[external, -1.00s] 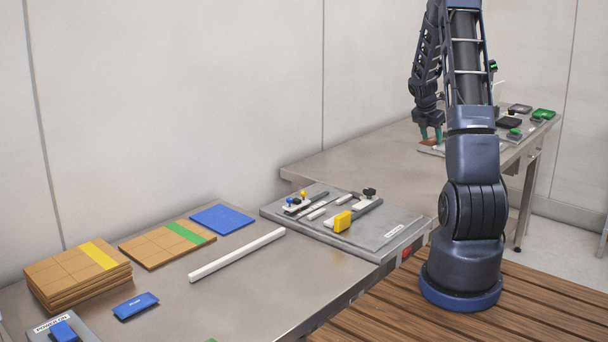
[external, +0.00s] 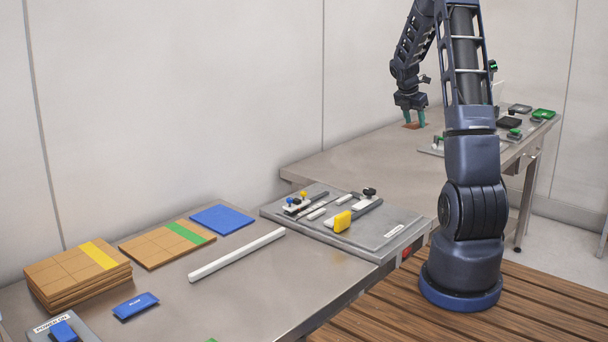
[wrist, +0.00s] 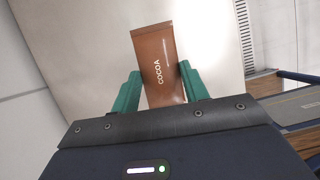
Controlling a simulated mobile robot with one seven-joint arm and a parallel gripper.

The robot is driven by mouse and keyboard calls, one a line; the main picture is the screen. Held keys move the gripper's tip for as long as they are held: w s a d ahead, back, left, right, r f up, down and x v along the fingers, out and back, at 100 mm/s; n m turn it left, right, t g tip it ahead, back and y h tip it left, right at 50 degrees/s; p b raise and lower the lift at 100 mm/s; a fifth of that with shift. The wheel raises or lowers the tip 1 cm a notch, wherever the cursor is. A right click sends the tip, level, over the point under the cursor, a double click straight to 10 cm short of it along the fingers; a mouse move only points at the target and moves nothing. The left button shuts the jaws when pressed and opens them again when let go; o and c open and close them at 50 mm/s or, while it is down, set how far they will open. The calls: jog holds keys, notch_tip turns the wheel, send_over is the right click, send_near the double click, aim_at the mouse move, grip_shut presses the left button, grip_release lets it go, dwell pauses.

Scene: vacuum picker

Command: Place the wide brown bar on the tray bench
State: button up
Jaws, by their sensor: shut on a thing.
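The wide brown bar (wrist: 158,66), marked COCOA, is between the two green fingers of my gripper (wrist: 161,90) in the wrist view. My gripper is shut on it, with a finger at each long side. In the external view my gripper (external: 413,119) is over the left part of the far metal bench (external: 350,158), and the bar (external: 412,126) shows as a small brown patch at the fingertips. I cannot tell whether the bar touches the bench top. No label in view names the tray bench.
A grey fixture plate (external: 398,236) with a yellow block (external: 342,221) stands at the near bench's end. The near bench holds brown tiled stacks (external: 78,272), a blue mat (external: 222,219) and a white bar (external: 237,255).

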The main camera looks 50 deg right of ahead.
jog(key=w+a, duration=1)
jog(key=a, duration=0.2)
jog(key=w+a, duration=1)
jog(key=a, duration=0.3)
jog(key=w+a+f, duration=0.1)
jog(key=w+a, duration=0.2)
jog(key=a, duration=1.2)
jog(key=w+a, duration=0.3)
jog(key=a, duration=1.1)
jog(key=s+a, duration=0.3)
jog(key=a, duration=1.1)
jog(key=s+a, duration=0.3)
jog(key=a, duration=1.2)
jog(key=n, duration=0.1)
send_over(161, 317)
jog(key=a, duration=0.1)
notch_tip(161, 317, down, 21)
jog(key=shift+a+r, duration=0.15)
jog(key=shift+r, duration=0.05)
jog(key=shift+f, duration=0.2)
